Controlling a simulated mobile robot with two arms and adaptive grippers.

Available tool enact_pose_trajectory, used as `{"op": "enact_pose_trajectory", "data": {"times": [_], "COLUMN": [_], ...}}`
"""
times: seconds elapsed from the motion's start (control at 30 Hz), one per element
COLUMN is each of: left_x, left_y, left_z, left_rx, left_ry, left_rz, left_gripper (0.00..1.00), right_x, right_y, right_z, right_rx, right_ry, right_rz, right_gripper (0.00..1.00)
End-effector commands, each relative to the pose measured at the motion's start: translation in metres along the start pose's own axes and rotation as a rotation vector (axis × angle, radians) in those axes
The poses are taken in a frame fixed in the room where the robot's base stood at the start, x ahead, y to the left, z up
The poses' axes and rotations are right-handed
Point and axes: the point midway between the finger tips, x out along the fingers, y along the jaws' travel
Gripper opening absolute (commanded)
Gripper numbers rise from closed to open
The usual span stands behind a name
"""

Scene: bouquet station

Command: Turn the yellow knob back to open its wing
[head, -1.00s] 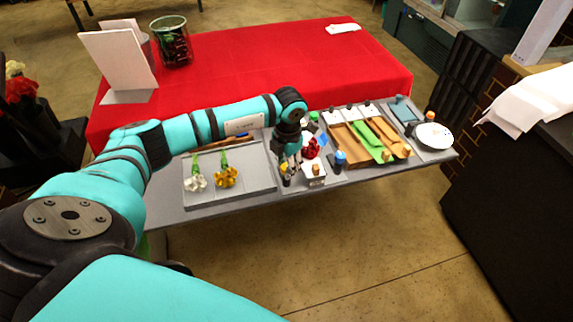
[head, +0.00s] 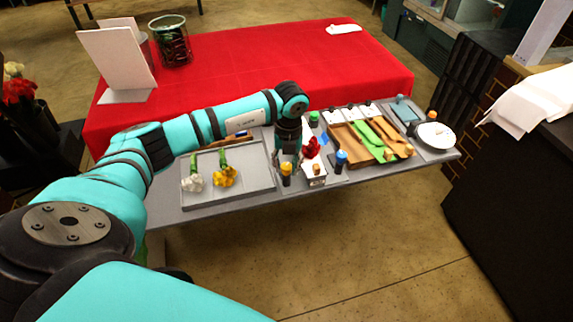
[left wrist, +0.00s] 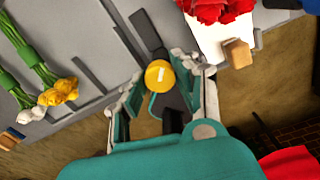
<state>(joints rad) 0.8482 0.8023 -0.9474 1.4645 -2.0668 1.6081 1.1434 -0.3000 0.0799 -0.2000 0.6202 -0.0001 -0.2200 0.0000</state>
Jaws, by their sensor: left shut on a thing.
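The yellow knob (head: 286,168) stands near the front edge of the grey table; its round top with a pale mark shows in the left wrist view (left wrist: 159,75). My left gripper (head: 288,160) points down over it from behind. In the left wrist view the fingers (left wrist: 165,80) sit on either side of the knob, shut on it. A dark grey bar (left wrist: 146,34) lies just beyond the knob in the left wrist view; I cannot tell if it is the wing. My right gripper is not in view.
A red flower (head: 311,147) on a white block (head: 314,174) and a blue knob (head: 341,157) stand right of the gripper. A tray (head: 264,182) with white and yellow flowers lies left. A brown tray (head: 347,138) with green pieces is farther right.

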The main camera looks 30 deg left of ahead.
Motion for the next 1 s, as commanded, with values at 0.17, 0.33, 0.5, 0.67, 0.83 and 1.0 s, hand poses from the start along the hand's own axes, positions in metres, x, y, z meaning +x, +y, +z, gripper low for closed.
{"op": "enact_pose_trajectory", "data": {"times": [0.17,0.33,0.5,0.67,0.83,1.0], "left_x": [-0.0007,-0.0009,-0.0015,-0.0017,-0.0018,-0.0018], "left_y": [-0.0004,-0.0001,-0.0001,-0.0001,-0.0001,0.0], "left_z": [0.0008,0.001,0.0015,0.0017,0.0019,0.0021], "left_rx": [-0.169,-0.327,-0.468,-0.573,-0.651,-0.695], "left_ry": [0.005,0.011,0.016,0.019,0.021,0.023], "left_rz": [-0.002,-0.002,-0.003,-0.004,-0.004,-0.004], "left_gripper": [0.0,0.0,0.0,0.0,0.0,0.0], "right_x": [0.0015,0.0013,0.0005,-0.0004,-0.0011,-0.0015], "right_y": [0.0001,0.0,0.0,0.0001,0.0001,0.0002], "right_z": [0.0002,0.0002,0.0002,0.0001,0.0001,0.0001], "right_rx": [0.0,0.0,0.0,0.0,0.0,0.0], "right_ry": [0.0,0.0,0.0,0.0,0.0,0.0], "right_rz": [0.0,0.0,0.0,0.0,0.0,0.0], "right_gripper": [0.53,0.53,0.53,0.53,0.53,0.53]}}
